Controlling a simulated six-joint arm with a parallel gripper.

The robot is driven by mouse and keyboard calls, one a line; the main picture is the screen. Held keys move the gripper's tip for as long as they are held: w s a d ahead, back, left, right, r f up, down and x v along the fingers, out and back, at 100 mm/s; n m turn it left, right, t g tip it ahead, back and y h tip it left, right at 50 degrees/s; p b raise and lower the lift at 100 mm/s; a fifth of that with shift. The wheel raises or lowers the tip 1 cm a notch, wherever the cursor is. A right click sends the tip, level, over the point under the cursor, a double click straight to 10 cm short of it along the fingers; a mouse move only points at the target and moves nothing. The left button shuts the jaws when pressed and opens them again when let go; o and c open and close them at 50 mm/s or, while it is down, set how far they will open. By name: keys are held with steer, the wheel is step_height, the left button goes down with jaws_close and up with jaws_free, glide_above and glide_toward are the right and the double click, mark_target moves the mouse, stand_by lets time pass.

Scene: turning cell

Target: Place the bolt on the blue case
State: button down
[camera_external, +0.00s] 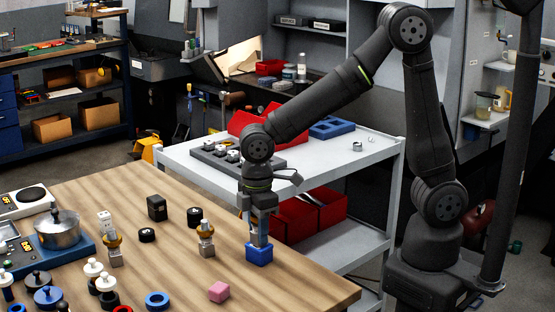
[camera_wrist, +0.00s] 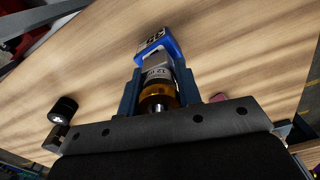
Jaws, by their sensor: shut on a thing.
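The blue case (camera_external: 259,256) is a small block on the wooden table near its right edge. It also shows in the wrist view (camera_wrist: 168,46), beyond my fingertips, with a dark-marked pale face. My gripper (camera_external: 261,226) points down directly above the case. In the wrist view my gripper (camera_wrist: 158,80) is shut on the bolt (camera_wrist: 157,92), which has a gold-brown collar and a grey, labelled end between the fingers. The bolt's grey lower end (camera_external: 260,240) is at the top of the case. I cannot tell whether it rests on it or hovers just above.
A gold-collared piece (camera_external: 206,240) stands left of the case, with a similar one (camera_external: 114,243) farther left. A pink cube (camera_external: 219,291) lies in front. Black cylinders (camera_external: 194,217) and a pot (camera_external: 58,230) are also on the table. A white cart (camera_external: 345,175) stands behind.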

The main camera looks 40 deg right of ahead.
steer(key=shift+f, duration=0.15)
steer(key=c, duration=1)
jaws_free()
steer(key=shift+c, duration=0.2)
step_height(320, 180, up, 12)
steer(key=shift+r, duration=0.2)
step_height(320, 180, down, 12)
steer(key=shift+f, duration=0.15)
steer(key=shift+r, duration=2)
